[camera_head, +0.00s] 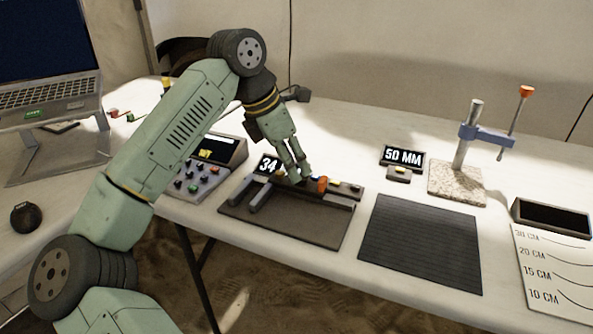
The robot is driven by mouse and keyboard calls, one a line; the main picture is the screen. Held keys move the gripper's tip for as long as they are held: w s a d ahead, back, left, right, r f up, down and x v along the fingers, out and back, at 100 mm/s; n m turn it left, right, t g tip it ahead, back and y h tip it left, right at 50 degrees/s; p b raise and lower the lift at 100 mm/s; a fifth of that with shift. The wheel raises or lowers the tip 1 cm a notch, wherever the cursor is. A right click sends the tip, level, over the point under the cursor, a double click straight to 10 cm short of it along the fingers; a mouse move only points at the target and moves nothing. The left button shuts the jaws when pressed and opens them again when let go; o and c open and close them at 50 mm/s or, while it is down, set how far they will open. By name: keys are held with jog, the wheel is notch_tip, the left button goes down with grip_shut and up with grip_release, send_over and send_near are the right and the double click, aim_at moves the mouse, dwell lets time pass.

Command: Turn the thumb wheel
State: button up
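A dark measuring fixture (290,227) with a rail and upright jaws lies on the table, with a small display (268,164) reading 34 behind it. A small orange part (322,184) sits on its rail and looks like the thumb wheel, though I cannot be sure. My gripper (299,178) points down over the rail, just left of the orange part. Its fingertips look close to the rail and the orange part; contact is unclear. The fingers overlap in this view, so their opening is hidden.
A 50 MM display (402,158) stands behind a ribbed dark mat (422,243). A clamp stand (457,182) and a dark tray (551,218) are at the right. A panel with several knobs (200,183) and a laptop (50,98) are at the left.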

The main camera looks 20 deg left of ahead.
jog(key=shift+x, duration=1.25)
jog(key=shift+c, duration=0.5)
grip_shut()
